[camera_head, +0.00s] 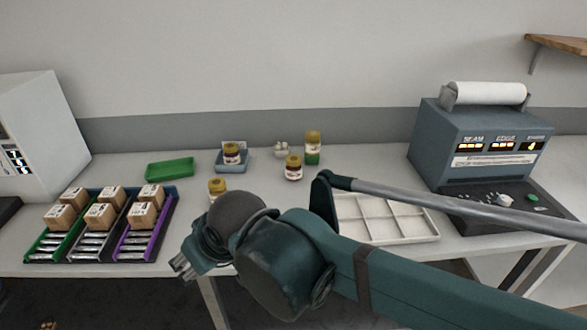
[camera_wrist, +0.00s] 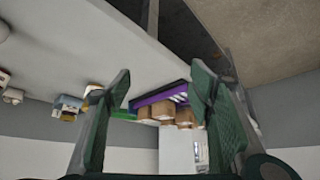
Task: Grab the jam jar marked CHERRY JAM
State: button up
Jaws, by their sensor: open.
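Several jars with yellowish lids stand on the table in the head view; their labels are too small to read. One dark red jar (camera_head: 293,168) stands in the open middle. Another dark jar (camera_head: 232,154) is in a blue-grey tray (camera_head: 234,168). A third jar (camera_head: 217,187) is partly hidden behind my arm. A taller jar with green at its base (camera_head: 313,148) stands at the back. My gripper (camera_head: 182,266) is low at the table's front edge, apart from all jars. In the wrist view my gripper (camera_wrist: 160,84) is open and empty, fingers wide apart.
A rack (camera_head: 172,228) with several cardboard boxes is at the left, also in the wrist view (camera_wrist: 176,90). A green tray (camera_head: 170,168) lies behind it. A white divided tray (camera_head: 405,236) is right of the jars, partly behind my arm. A grey machine (camera_head: 480,140) stands at the right.

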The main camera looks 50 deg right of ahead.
dwell(0.7)
jog(key=w+d+r+n+g+h+p, duration=0.2)
jog(key=w+d+r+n+p, duration=0.3)
jog(key=d, duration=0.5)
jog(key=w+d+r+n+g+h+p, duration=0.15)
jog(key=w+d+n+p, duration=0.25)
jog(key=w+d+p, duration=0.45)
jog(key=d+f+n+g+p, duration=0.1)
jog(key=d+n+p, duration=0.1)
jog(key=d, duration=0.6)
jog(key=d+f+n+g+p, duration=0.1)
jog(key=d+n+p, duration=0.2)
jog(key=d, duration=0.6)
jog(key=d+f+n+g+h+p, duration=0.1)
jog(key=d+f+n+g+p, duration=0.1)
jog(key=d, duration=0.7)
jog(key=shift+w+d+n, duration=0.25)
jog(key=shift+w+n, duration=0.05)
jog(key=shift+n, duration=0.3)
